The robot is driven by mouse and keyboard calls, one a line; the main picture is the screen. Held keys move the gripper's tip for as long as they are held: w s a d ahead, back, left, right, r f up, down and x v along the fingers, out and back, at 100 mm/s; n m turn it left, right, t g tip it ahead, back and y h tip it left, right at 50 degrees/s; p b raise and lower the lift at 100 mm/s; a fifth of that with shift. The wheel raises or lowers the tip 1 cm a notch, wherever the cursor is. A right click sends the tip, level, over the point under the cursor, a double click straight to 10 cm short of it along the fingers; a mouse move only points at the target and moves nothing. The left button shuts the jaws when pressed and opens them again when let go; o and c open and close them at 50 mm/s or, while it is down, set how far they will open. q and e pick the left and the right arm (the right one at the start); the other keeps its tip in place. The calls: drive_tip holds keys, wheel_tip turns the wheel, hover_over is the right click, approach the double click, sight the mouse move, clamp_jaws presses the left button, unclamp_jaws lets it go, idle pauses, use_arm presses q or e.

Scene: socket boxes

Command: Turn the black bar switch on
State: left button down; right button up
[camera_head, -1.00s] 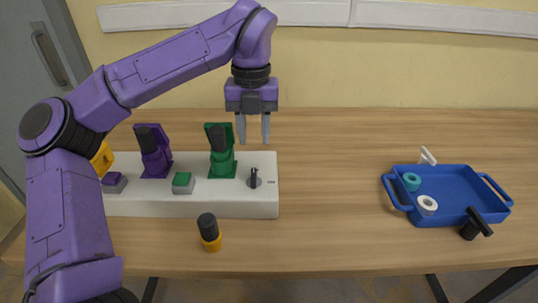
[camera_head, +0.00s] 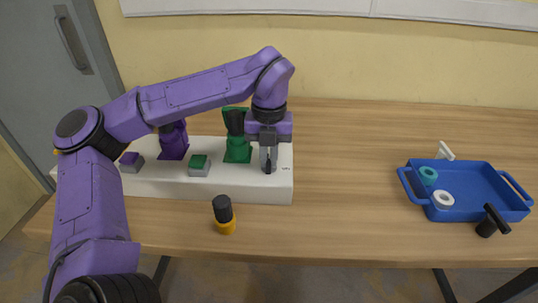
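The black bar switch (camera_head: 268,168) is a small upright bar on the right end of the white socket box (camera_head: 230,191). My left gripper (camera_head: 268,160) points down right at the switch. Its fingers look close together around or just behind the bar and partly hide it. Whether they press on the bar is too small to tell. My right gripper is out of view.
A green socket piece (camera_head: 238,150), a green-topped button (camera_head: 199,165) and a purple socket piece (camera_head: 173,143) stand left on the box. A black and yellow plug (camera_head: 224,214) stands in front. A blue tray (camera_head: 473,211) lies right; mid-table is clear.

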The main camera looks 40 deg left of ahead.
sight(269, 160)
use_arm(q)
drive_tip(key=shift+r, duration=0.1)
drive_tip(key=shift+r+m+p, duration=0.2)
drive_tip(key=shift+m+p, duration=1)
drive_tip(key=shift+p, duration=0.05)
drive_tip(key=m+p, duration=1.3)
drive_tip(key=p, duration=0.2)
drive_tip(key=shift+r+p, duration=0.1)
drive_tip(key=shift+p, duration=0.2)
drive_tip(key=shift+f+m+p, duration=0.25)
drive_tip(key=shift+m+p, duration=1.05)
drive_tip(key=shift+w, duration=0.1)
drive_tip(key=c, duration=1.2)
unclamp_jaws()
drive_tip(key=shift+o, duration=0.2)
wheel_tip(269, 160, up, 10)
drive_tip(key=b, duration=0.1)
drive_tip(key=shift+r, duration=0.2)
